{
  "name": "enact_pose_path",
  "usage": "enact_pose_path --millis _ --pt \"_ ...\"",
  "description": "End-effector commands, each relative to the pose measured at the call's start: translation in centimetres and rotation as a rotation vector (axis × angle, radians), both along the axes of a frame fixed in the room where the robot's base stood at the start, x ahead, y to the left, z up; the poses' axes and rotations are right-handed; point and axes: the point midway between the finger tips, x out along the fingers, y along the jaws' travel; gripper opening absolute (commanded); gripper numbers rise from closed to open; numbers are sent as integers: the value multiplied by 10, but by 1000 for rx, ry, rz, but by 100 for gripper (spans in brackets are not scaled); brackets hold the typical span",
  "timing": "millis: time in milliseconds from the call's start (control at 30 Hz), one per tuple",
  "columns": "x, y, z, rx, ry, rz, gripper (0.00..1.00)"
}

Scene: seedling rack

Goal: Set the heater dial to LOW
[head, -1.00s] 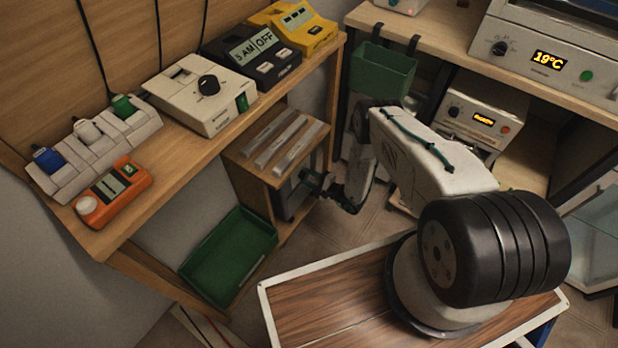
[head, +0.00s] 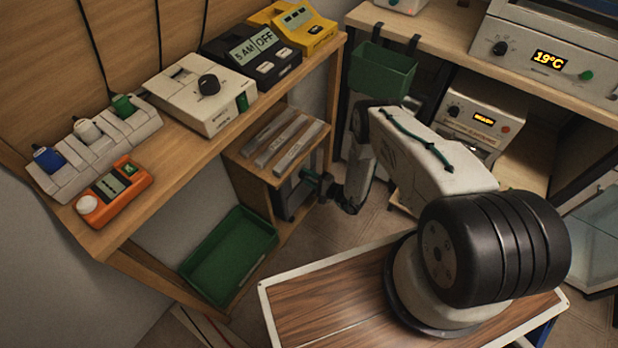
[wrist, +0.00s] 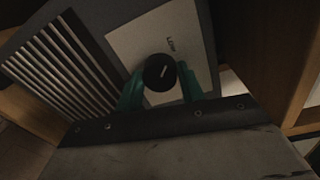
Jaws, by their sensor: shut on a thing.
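The heater dial (wrist: 160,73) is a round black knob with a white pointer line, on a pale panel of the dark heater (wrist: 62,62). The word LOW (wrist: 171,44) is printed on the panel above and slightly right of the dial. The pointer slants up to the right, not straight at the word. My gripper (wrist: 160,86) has a green finger on each side of the dial and is shut on it. In the head view the heater (head: 288,202) stands under the small wooden shelf, with my gripper (head: 322,184) at its right side; the dial cannot be made out there.
A wooden shelf (head: 262,168) with several grey bars sits above the heater. A wooden post (wrist: 292,60) is close on the right in the wrist view. A green tray (head: 228,256) lies to the left, and a green bin (head: 382,72) hangs from the back bench.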

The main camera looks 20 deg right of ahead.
Motion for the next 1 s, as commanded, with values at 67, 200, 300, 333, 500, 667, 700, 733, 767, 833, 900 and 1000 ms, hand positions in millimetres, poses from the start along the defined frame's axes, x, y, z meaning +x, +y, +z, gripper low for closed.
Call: enact_pose_path --millis 67,200,300,333,500,667,700,733,767,833,900,1000 --pt "0 -1 -1 0 2 -4 16" --pt "0 -1 -1 0 2 -3 60" --pt "0 0 -1 0 2 -1 60" --pt "0 1 0 0 1 0 60" --pt "-3 -2 0 0 2 -1 60" --pt "-20 -16 1 1 4 -4 60" --pt "-26 -20 1 1 3 -5 60" --pt "-30 -24 2 0 3 -5 60" --pt "-35 -27 2 0 3 -5 60" --pt "-44 -33 3 1 3 -5 60" --pt "-52 -39 3 0 3 -5 60" --pt "-59 -44 4 0 2 -4 60"
